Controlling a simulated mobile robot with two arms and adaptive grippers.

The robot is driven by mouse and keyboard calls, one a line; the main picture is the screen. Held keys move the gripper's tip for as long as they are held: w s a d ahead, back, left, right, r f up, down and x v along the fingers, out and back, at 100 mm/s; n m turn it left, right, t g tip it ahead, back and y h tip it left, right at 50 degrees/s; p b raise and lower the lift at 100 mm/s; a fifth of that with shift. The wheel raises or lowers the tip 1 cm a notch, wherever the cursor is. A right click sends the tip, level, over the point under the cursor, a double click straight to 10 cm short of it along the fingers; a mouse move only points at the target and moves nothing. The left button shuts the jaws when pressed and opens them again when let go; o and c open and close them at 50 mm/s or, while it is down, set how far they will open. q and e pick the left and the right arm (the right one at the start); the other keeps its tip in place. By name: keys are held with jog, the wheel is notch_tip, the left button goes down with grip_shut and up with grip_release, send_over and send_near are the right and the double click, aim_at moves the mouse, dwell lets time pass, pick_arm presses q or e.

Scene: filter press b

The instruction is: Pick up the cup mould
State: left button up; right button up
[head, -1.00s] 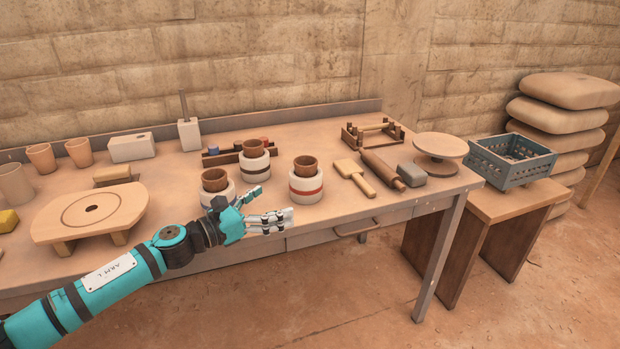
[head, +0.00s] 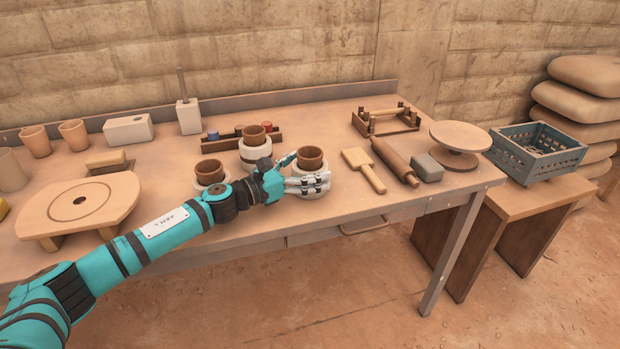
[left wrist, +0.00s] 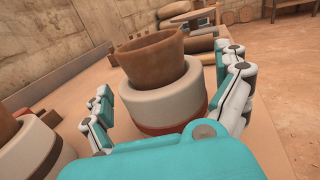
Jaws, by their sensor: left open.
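Three round pale moulds, each with a brown clay cup in it, stand at the table's middle. The right one, a cup mould (left wrist: 160,103) with a red band, lies between the two open fingers of my left gripper (left wrist: 168,84). In the head view that gripper (head: 306,172) reaches across the front of this mould (head: 307,193), hiding much of it; its brown cup (head: 310,158) shows above. I cannot tell whether the fingers touch the mould. The other two moulds stand at the back (head: 256,152) and at the left (head: 210,183), partly behind my arm.
A wooden paddle (head: 364,170), a rolling pin (head: 395,162) and a grey block (head: 428,168) lie to the right. A round stand (head: 460,136) and a blue crate (head: 538,153) are farther right. A wooden board (head: 110,205) stands at left. The neighbouring mould (left wrist: 30,150) is close by.

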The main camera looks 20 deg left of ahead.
pick_arm(q)
jog(key=shift+w+d, duration=0.3)
jog(key=shift+w, duration=0.05)
jog(key=c, duration=1.4)
jog(key=shift+r, duration=0.1)
jog(key=shift+c, duration=0.2)
